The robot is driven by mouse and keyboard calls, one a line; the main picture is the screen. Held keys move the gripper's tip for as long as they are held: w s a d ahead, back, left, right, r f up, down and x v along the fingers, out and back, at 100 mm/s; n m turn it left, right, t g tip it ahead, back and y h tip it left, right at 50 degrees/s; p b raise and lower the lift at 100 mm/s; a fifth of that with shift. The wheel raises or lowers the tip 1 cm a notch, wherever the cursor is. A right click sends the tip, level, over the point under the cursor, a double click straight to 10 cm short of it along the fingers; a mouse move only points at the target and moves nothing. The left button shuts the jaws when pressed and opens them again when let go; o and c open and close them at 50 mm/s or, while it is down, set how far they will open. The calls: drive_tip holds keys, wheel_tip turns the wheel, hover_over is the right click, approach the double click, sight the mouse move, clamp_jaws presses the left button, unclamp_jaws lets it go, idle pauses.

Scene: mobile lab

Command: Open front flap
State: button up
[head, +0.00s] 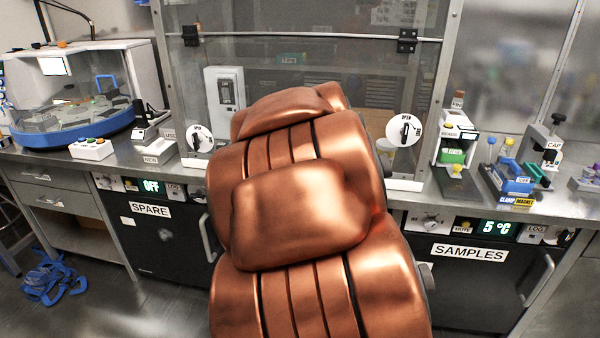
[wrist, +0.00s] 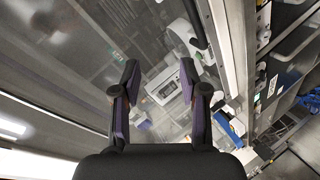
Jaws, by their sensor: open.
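The front flap (head: 375,75) is a clear panel hung from a bar with two black hinges at its top, in the head view. It hangs down to the bench and looks shut. A round white knob plate marked OPEN (head: 199,139) is at its lower left. A second OPEN knob plate (head: 404,131) is at its lower right. My copper arm covers the flap's middle and hides my gripper in the head view. In the wrist view my gripper (wrist: 160,72) is open with nothing between its fingers, facing clear panelling. I cannot tell how far the panel is.
A white device with a screen (head: 225,92) stands behind the flap. SPARE (head: 150,210) and SAMPLES (head: 469,253) doors are below. Blue straps (head: 48,277) lie on the floor.

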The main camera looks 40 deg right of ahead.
drive_tip(key=w+d+f+n+t+y+b, duration=0.1)
drive_tip(key=w+d+f+n+t+b, duration=0.3)
drive_tip(key=d+n+b, duration=0.15)
wheel_tip(320, 180, down, 7)
drive_tip(key=n+t+y+b, duration=0.3)
drive_tip(key=n+y+b, duration=0.1)
drive_tip(key=n+y, duration=0.2)
drive_tip(key=w, duration=0.4)
drive_tip(key=w+d+f+b, duration=0.1)
drive_tip(key=w, duration=0.2)
drive_tip(key=shift+d+f, duration=0.1)
drive_tip(key=shift+w+d, duration=0.1)
drive_tip(key=shift+w, duration=0.35)
clamp_jaws()
